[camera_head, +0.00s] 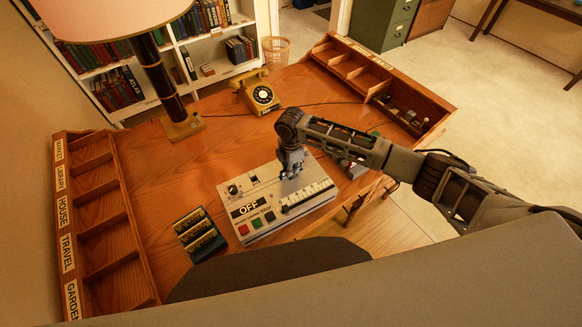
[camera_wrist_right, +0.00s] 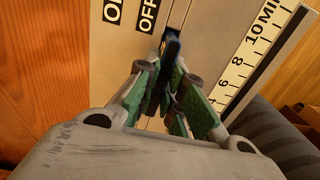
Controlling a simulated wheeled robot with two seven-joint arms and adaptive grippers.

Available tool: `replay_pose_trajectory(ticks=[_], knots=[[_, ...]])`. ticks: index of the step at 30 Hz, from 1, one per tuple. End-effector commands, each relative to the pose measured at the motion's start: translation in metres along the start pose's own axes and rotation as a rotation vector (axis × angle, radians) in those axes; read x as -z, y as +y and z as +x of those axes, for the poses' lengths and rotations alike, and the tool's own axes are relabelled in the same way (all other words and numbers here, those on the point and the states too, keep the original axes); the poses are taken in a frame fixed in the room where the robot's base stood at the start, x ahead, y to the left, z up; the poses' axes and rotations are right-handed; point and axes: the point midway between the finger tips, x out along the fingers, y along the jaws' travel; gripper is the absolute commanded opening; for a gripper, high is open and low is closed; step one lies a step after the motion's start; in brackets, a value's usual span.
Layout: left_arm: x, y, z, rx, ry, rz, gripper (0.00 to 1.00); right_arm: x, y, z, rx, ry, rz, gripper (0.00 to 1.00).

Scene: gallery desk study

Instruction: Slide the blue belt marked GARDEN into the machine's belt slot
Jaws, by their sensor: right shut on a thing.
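The grey-white machine (camera_head: 245,207) stands on the desk. It has an OFF label, coloured buttons and a minute scale. My right gripper (camera_head: 291,170) points down at its top, behind the scale. In the right wrist view the gripper (camera_wrist_right: 168,85) is shut on a thin, dark blue piece seen nearly edge-on, which I take as the blue belt (camera_wrist_right: 172,45). Its marking is not readable. A narrow dark line, likely the slot (camera_wrist_right: 181,14), runs in line with it beside the OFF label. I cannot tell whether the belt is in it. My left gripper is not in view.
Several dark, yellow-lettered items (camera_head: 199,236) lie left of the machine. A labelled wooden rack (camera_head: 130,262) lines the desk's left edge, its nearest label reading GARDEN. A lamp (camera_head: 183,126), a yellow telephone (camera_head: 258,94) and another wooden rack (camera_head: 378,73) stand farther back.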

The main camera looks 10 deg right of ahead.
Motion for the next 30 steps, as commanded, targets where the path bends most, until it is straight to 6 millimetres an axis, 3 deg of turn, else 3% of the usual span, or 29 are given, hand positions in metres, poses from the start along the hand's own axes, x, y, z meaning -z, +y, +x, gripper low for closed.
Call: replay_pose_trajectory(ticks=[16, 17, 22, 30], knots=[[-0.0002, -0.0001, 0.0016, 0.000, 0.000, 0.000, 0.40, 0.0002, -0.0002, 0.0047, 0.000, 0.000, 0.000, 0.00], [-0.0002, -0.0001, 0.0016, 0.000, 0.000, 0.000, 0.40, 0.0002, -0.0001, 0.0047, 0.000, 0.000, 0.000, 0.12], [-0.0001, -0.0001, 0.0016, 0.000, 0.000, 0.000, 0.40, 0.0001, -0.0002, 0.0047, 0.000, 0.000, 0.000, 0.33], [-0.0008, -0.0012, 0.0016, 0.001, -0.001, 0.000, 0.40, 0.0000, -0.0002, 0.0048, 0.000, 0.000, 0.000, 0.35]])
